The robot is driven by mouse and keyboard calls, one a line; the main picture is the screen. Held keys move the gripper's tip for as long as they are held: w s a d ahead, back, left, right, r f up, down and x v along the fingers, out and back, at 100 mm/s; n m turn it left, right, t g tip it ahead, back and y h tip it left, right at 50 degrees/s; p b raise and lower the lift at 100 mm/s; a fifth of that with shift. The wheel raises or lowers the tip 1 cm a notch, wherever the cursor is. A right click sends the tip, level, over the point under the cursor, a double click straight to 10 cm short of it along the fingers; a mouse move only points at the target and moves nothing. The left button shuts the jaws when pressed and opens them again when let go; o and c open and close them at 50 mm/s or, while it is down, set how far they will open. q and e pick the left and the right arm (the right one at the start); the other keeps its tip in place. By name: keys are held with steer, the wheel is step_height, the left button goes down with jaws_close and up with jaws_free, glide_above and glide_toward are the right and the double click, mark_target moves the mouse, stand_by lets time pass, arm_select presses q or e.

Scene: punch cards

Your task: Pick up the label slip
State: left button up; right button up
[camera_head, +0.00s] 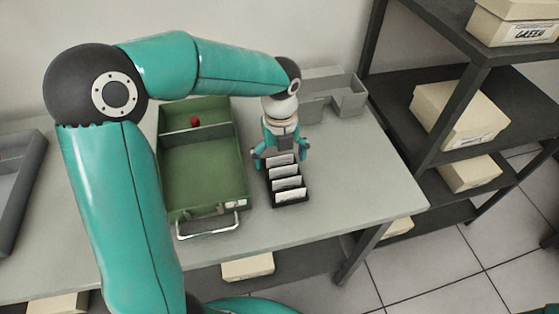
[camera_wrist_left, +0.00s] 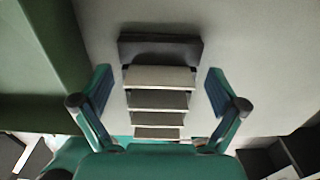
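Several white slips (camera_head: 287,183) stand in a row in a small black holder (camera_head: 291,204) on the table. I cannot tell which one is the label slip. My left gripper (camera_head: 281,157) points down over the far end of the row. Its fingers are open and spread to the two sides of the slips, with nothing held. In the left wrist view the slips (camera_wrist_left: 159,99) show between the open fingers, apart from both, and the dark end of the holder (camera_wrist_left: 160,49) lies beyond them. My right gripper is not in view.
An open green case (camera_head: 205,172) with a red object (camera_head: 194,122) stands close left of the holder. A grey tray (camera_head: 349,101) stands at the back right. Dark shelves with boxes (camera_head: 460,113) are further right. The table (camera_head: 365,180) is clear right of the holder.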

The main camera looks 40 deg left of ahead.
arm_select(q)
steer(key=c, duration=0.6)
steer(key=shift+c, duration=0.2)
steer(key=shift+r, duration=0.15)
